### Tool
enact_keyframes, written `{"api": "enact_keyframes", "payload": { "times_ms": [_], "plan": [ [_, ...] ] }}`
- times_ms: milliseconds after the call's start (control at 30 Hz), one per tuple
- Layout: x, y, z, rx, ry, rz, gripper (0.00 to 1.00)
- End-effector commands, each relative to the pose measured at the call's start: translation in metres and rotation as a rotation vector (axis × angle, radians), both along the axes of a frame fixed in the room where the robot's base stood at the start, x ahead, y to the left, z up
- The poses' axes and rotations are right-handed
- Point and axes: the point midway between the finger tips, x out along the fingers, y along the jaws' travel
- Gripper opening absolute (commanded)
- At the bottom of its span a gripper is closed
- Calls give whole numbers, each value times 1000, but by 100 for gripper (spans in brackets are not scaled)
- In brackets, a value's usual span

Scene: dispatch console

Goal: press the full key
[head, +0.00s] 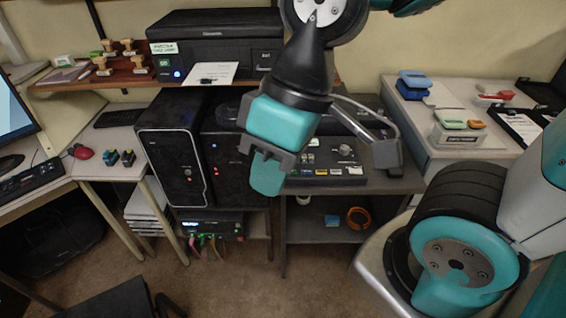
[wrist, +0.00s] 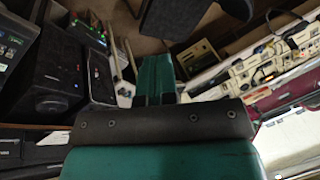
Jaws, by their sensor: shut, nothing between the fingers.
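The dark dispatch console (head: 375,183) lies on the desk in the middle of the head view, with a row of small coloured keys along its front and a round knob. The labels are too small to read, so I cannot tell which one is the full key. My gripper (head: 268,176) is shut and empty, its teal fingers pointing down, in front of the console's left end in the picture. My gripper and wrist hide part of the console. In the wrist view my shut teal fingers (wrist: 156,76) point away from the camera, and a panel with small lights (wrist: 14,45) shows at the upper left.
Two black computer towers (head: 172,160) stand left of the console. A printer (head: 215,48) sits on the shelf behind. A side table (head: 440,160) at the right holds a stamp-pad box (head: 458,137). A lower shelf (head: 325,232) under the desk holds an orange coil (head: 358,218).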

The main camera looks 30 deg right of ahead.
Motion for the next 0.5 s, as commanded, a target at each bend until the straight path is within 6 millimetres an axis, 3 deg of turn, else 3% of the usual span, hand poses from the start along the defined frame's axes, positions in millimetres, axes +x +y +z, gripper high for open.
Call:
{"api": "enact_keyframes", "payload": {
  "times_ms": [333, 433, 500],
  "plan": [
    [7, 0, -2, 9, -11, 2, 0],
    [33, -2, -12, 36, -55, 9, 0],
    [65, -5, -24, 63, -115, 22, 0]
  ]
}}
